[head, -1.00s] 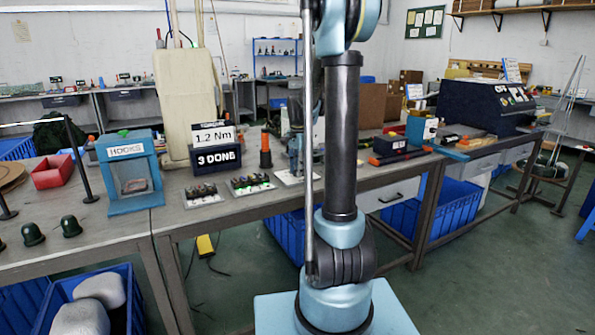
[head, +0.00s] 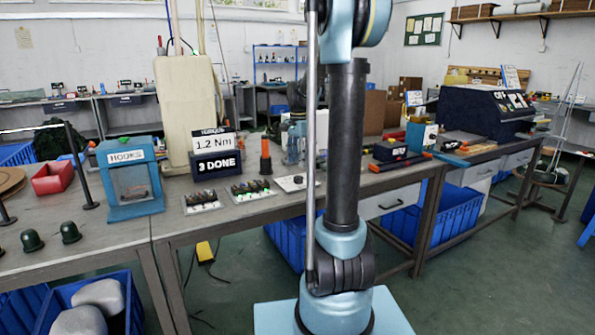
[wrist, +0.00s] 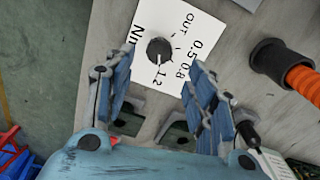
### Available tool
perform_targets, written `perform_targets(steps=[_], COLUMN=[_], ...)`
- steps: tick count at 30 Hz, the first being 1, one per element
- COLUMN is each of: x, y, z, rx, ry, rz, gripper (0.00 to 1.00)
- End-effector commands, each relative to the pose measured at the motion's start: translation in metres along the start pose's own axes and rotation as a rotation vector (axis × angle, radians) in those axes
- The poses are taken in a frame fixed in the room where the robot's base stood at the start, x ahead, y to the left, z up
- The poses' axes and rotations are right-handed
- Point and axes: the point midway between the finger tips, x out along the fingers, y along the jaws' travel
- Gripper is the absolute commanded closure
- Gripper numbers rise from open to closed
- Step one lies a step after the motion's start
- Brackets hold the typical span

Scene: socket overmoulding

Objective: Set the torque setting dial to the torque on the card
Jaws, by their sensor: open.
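The torque dial is a black round knob (wrist: 160,50) on a white scale plate (wrist: 205,30) marked OUT, 0.5, 0.8, 1.2 and Nm. A pale mark on the knob's lower edge appears to face the 1.2 label. In the head view the plate (head: 290,187) lies flat on the bench. The card (head: 213,141) reads 1.2 Nm and stands on a dark box labelled 3 DONE (head: 217,165). My gripper (wrist: 158,95) is open, with its blue fingers apart and nothing between them. It is back from the knob; in the head view my arm partly hides it.
An orange-handled tool in a black collar (wrist: 268,62) stands right of the plate in the wrist view. Two trays of small parts (head: 200,200) (head: 252,190) lie left of the plate in the head view. The HOOKS box (head: 130,185) stands further left.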

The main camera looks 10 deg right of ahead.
Motion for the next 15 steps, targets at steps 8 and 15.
perform_targets(steps=[8, 15], x=[-0.037, -0.047], y=[0.000, -0.001], z=[0.000, 0.000], rx=[0.000, 0.000], ry=[0.000, 0.000], rz=[0.000, 0.000], gripper=[0.49, 0.49])
